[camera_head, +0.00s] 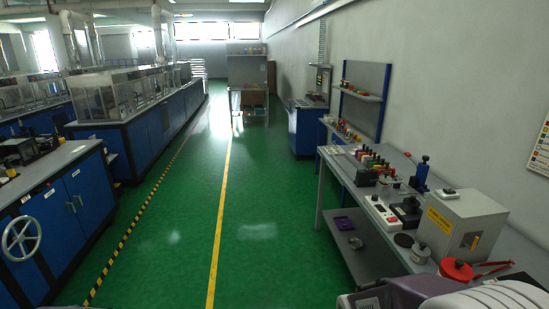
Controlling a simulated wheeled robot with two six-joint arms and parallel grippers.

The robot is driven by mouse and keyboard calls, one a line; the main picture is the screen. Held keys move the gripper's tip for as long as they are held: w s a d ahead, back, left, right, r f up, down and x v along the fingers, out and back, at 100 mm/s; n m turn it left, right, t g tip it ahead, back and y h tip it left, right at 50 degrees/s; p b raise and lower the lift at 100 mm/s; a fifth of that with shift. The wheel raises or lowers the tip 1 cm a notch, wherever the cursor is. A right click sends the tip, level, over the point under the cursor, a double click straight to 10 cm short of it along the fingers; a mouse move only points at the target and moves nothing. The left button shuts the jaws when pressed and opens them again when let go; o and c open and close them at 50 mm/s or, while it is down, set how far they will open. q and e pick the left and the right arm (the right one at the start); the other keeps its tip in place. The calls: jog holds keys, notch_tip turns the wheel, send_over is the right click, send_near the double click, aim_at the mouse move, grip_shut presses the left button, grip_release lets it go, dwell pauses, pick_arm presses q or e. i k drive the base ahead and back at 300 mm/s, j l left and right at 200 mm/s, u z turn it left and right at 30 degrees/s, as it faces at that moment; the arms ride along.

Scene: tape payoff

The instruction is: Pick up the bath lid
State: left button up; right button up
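I cannot tell for sure which thing is the bath lid. Neither of my grippers shows in this view.
A beige box (460,225) with a yellow label stands behind these pieces. Small bottles and devices line the bench farther back. The green floor (190,225) left of the bench is clear.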

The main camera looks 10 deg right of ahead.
aim_at(385, 177)
jog(key=i+z, duration=0.25)
jog(key=i, duration=0.25)
jog(key=i+j+z, duration=0.2)
jog(key=i, duration=0.35)
jog(key=i+j+z, duration=0.1)
jog(key=i+z, duration=0.15)
jog(key=i, duration=0.25)
jog(key=i+j+z, duration=0.2)
jog(key=i, duration=0.3)
